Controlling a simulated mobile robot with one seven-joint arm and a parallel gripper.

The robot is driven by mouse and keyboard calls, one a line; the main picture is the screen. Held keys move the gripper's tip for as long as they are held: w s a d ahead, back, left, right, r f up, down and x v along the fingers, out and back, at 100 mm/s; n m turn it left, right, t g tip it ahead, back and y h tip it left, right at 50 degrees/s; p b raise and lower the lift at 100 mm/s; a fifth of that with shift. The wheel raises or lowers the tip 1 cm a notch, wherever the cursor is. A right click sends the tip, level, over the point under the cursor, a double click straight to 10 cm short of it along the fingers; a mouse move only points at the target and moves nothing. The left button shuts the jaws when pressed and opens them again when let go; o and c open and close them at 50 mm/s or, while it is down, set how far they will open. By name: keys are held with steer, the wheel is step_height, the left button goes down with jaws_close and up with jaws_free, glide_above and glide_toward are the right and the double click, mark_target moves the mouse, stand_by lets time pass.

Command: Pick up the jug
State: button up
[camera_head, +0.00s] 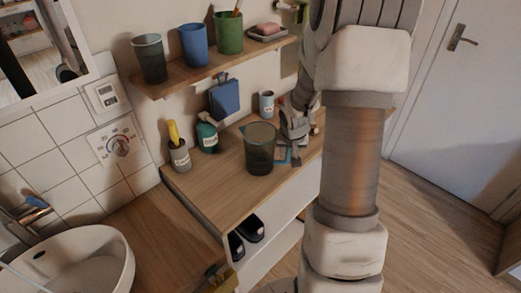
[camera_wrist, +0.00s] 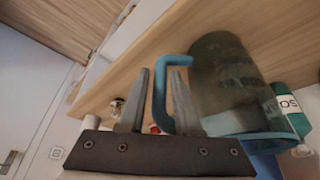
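The jug (camera_head: 260,150) is a dark, grey-green translucent vessel standing upright on the wooden counter. In the wrist view the jug (camera_wrist: 228,80) is on the right, with a blue rim and a blue handle (camera_wrist: 160,92) facing my gripper. My gripper (camera_head: 292,144) is just right of the jug in the head view. In the wrist view my gripper (camera_wrist: 161,72) has its two fingers apart, and the handle's long bar shows in the gap between them. I cannot tell whether the fingers touch the handle.
A teal bottle (camera_head: 207,135) and a grey cup with a yellow item (camera_head: 179,155) stand left of the jug. A small grey cup (camera_head: 267,103) is behind. A shelf (camera_head: 215,68) with several cups hangs above. The counter's front left (camera_head: 208,190) is clear.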

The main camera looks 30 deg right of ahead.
jaws_close()
stand_by(1.1)
